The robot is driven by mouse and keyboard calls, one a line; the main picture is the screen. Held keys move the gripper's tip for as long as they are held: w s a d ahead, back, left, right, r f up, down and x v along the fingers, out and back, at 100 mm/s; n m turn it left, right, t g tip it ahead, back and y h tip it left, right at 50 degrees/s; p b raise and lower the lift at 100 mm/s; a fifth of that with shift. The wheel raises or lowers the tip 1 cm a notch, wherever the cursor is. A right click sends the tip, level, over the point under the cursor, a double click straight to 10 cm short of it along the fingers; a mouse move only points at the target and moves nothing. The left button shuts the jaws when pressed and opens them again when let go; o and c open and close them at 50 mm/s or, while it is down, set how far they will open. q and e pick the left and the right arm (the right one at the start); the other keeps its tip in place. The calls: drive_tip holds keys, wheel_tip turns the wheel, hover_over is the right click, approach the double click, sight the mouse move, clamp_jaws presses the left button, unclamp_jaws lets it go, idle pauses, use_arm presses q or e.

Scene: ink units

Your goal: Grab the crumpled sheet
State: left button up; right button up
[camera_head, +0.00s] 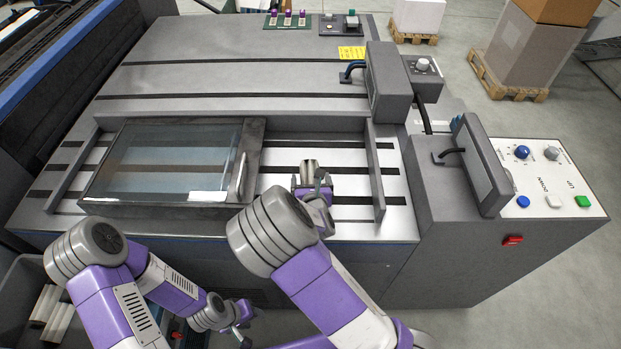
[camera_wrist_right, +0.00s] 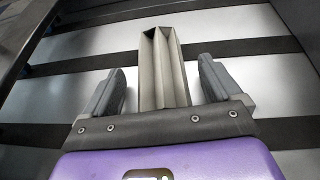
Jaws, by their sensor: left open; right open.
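The crumpled sheet (camera_wrist_right: 165,70) is a beige, folded, upright-creased piece on the striped machine bed. In the right wrist view it sits between the two open fingers of my right gripper (camera_wrist_right: 163,88), with a gap on each side. In the head view the sheet (camera_head: 309,166) shows just beyond my right gripper (camera_head: 311,182), in the opening right of the glass cover. My left gripper (camera_head: 243,312) is open and empty, low in front of the machine.
A sliding glass cover (camera_head: 165,160) with a handle (camera_head: 242,177) lies left of my right gripper. A raised grey rail (camera_head: 374,172) bounds the opening on the right. A control panel (camera_head: 545,180) with buttons stands further right. Bare striped bed lies around the sheet.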

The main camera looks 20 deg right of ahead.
drive_tip(key=shift+w, duration=0.1)
drive_tip(key=c, duration=1)
drive_tip(key=shift+r, duration=0.1)
drive_tip(key=shift+c, duration=0.2)
